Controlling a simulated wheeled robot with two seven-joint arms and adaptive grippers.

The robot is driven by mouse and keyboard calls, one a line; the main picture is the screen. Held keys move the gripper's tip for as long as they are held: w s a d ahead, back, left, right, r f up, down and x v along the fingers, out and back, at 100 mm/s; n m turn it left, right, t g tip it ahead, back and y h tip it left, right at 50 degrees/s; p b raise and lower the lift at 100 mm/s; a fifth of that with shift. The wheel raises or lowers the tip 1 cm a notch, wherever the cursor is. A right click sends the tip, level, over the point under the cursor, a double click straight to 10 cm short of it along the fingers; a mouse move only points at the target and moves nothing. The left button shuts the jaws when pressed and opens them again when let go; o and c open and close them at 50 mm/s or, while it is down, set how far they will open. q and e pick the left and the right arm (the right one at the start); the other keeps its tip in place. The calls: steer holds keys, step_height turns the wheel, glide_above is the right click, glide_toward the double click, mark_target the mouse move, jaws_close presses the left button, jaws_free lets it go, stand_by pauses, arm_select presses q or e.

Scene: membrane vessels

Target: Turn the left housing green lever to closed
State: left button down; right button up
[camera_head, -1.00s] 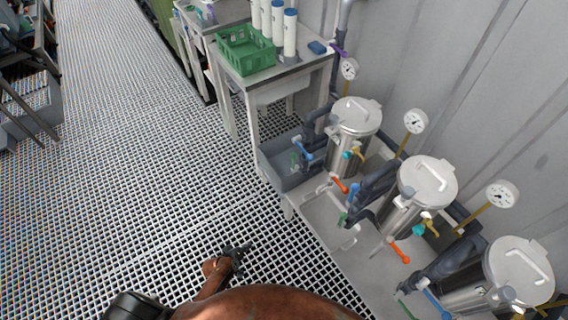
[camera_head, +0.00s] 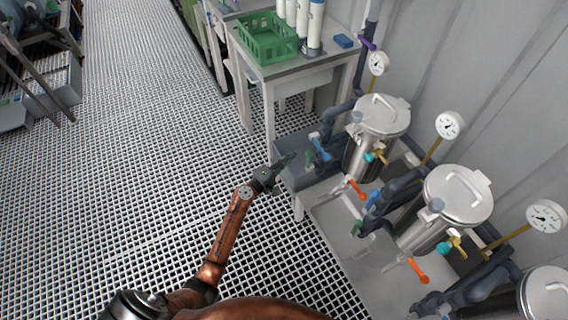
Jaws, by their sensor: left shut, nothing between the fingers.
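The left housing (camera_head: 362,158) is a steel vessel with a handled lid, the farthest in the row. Its green lever (camera_head: 309,159) is small and low on the pipework, at the left, beside a blue lever (camera_head: 319,145). My left gripper (camera_head: 287,160) is shut and empty, just left of the green lever over the grey basin. A small gap seems to show between them; contact cannot be told. The lever's exact angle is too small to read. My right gripper is not in view.
An orange lever (camera_head: 356,189) and teal and yellow valves sit on the left housing's piping. The middle housing (camera_head: 440,210) stands nearer. A table with a green crate (camera_head: 267,40) stands behind.

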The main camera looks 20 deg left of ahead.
mark_target(308, 161)
arm_select(q)
steer(key=d, duration=0.4)
steer(key=shift+w+d, duration=0.15)
steer(key=shift+w, duration=0.25)
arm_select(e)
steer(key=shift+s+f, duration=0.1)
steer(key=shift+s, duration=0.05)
arm_select(q)
steer(key=shift+f, duration=0.15)
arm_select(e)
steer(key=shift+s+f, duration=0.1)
